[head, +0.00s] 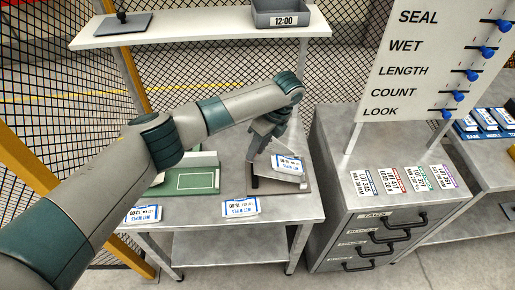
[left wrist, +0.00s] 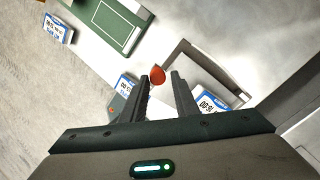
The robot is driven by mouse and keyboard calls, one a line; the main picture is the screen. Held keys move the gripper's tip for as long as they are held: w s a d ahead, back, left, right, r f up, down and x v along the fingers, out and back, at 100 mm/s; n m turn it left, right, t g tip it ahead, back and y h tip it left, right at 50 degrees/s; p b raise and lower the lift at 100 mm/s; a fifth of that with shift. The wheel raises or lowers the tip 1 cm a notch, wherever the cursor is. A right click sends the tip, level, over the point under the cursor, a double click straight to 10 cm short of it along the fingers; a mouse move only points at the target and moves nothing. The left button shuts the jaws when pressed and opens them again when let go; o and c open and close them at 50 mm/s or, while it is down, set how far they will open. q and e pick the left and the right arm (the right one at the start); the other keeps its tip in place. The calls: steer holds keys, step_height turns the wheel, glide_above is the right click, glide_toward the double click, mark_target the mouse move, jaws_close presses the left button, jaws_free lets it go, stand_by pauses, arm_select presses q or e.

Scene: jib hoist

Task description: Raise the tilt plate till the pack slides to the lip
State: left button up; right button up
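The tilt plate (head: 264,172) stands on the middle table towards the right, over a darker base (head: 293,190). It looks tilted, but I cannot tell how steeply. The white and blue pack (head: 287,164) lies on it; the pack also shows in the left wrist view (left wrist: 212,103), partly behind a finger. My left gripper (head: 257,152) is over the plate, pointing down. No grip on the knob shows. My right gripper is out of view.
A green tray-like fixture (head: 195,180) stands left of the plate. Two labelled packs (head: 240,207) (head: 143,214) lie along the table's front edge. A shelf (head: 200,34) hangs above. A drawer cabinet (head: 335,170) and a sign board (head: 395,75) stand to the right.

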arm_select(q)
steer(key=shift+d+r+b, duration=0.2)
steer(key=shift+r+b, duration=0.1)
steer(key=shift+r, duration=0.25)
steer(key=b+v, duration=0.3)
steer(key=v, duration=0.4)
step_height(320, 180, up, 9)
glide_above(265, 163)
steer(key=d, duration=0.3)
steer(key=shift+f+b, duration=0.1)
steer(key=shift+b, duration=0.2)
